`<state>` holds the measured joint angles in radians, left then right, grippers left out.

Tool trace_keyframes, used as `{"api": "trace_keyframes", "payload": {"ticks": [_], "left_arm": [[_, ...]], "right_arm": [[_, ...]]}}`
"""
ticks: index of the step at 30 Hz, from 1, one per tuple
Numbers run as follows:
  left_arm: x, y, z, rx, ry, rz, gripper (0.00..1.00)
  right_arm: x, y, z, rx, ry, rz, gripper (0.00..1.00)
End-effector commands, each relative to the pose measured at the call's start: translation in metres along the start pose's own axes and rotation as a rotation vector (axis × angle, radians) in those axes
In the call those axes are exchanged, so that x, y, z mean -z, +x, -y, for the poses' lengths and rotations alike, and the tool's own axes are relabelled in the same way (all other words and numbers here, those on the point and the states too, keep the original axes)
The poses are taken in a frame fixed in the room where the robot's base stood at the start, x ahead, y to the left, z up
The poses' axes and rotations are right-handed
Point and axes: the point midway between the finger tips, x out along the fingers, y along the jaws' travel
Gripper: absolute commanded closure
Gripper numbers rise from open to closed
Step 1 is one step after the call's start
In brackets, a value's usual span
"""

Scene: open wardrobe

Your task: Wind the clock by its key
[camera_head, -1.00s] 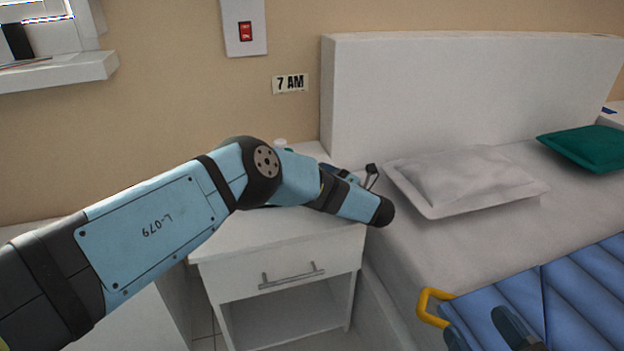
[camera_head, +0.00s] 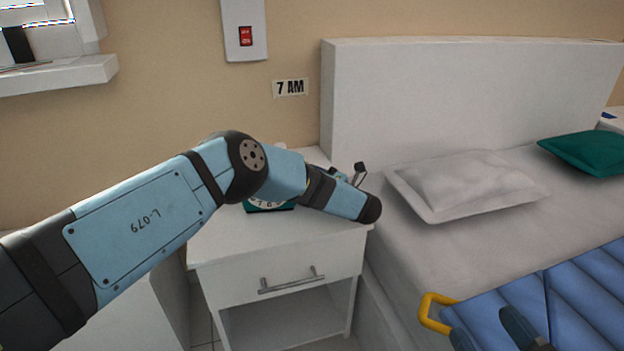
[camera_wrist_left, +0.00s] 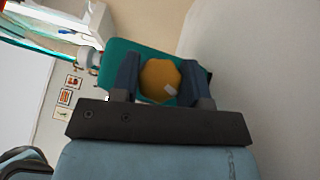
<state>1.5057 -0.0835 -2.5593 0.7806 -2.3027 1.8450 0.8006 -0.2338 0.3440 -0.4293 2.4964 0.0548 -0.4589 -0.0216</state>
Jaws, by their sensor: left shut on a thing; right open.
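The teal clock (camera_head: 270,208) stands on the white nightstand; its lower edge and part of a white dial show below my left arm, which hides the rest. In the left wrist view the clock's teal body (camera_wrist_left: 122,52) lies beyond the fingers. An orange rounded key (camera_wrist_left: 158,76) sits between the two fingers of my left gripper (camera_wrist_left: 160,88), which is shut on it. The left fingers are hidden in the head view. My right gripper (camera_head: 490,332) is open at the bottom right, in front of the blue padded item, and appears empty.
The nightstand (camera_head: 225,245) has a drawer with a metal handle and an open shelf. The bed with a grey pillow (camera_head: 465,185) and green cushion (camera_head: 588,152) is to the right. A blue padded item (camera_head: 580,305) has a yellow handle (camera_head: 432,312). A "7 AM" sign (camera_head: 290,87) hangs on the wall.

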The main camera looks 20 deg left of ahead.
Motion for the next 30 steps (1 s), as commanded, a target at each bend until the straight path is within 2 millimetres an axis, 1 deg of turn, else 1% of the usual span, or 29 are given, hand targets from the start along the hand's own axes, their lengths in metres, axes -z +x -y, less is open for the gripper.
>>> {"api": "trace_keyframes", "payload": {"ticks": [5, 9, 21, 30], "left_arm": [[0.000, 0.000, -0.002, 0.029, 0.028, -0.001, 0.82], [0.000, 0.001, -0.004, 0.080, 0.078, -0.001, 0.82], [0.000, 0.001, -0.003, 0.288, 0.286, -0.001, 0.82], [0.000, 0.001, -0.001, 0.398, 0.397, -0.001, 0.82]], "right_arm": [[0.005, 0.002, -0.001, 0.001, 0.019, 0.007, 0.33], [0.008, 0.003, 0.001, 0.003, 0.068, 0.033, 0.33], [0.004, -0.008, 0.019, 0.012, 0.258, 0.141, 0.33], [-0.001, -0.012, 0.026, 0.014, 0.332, 0.188, 0.33]]}}
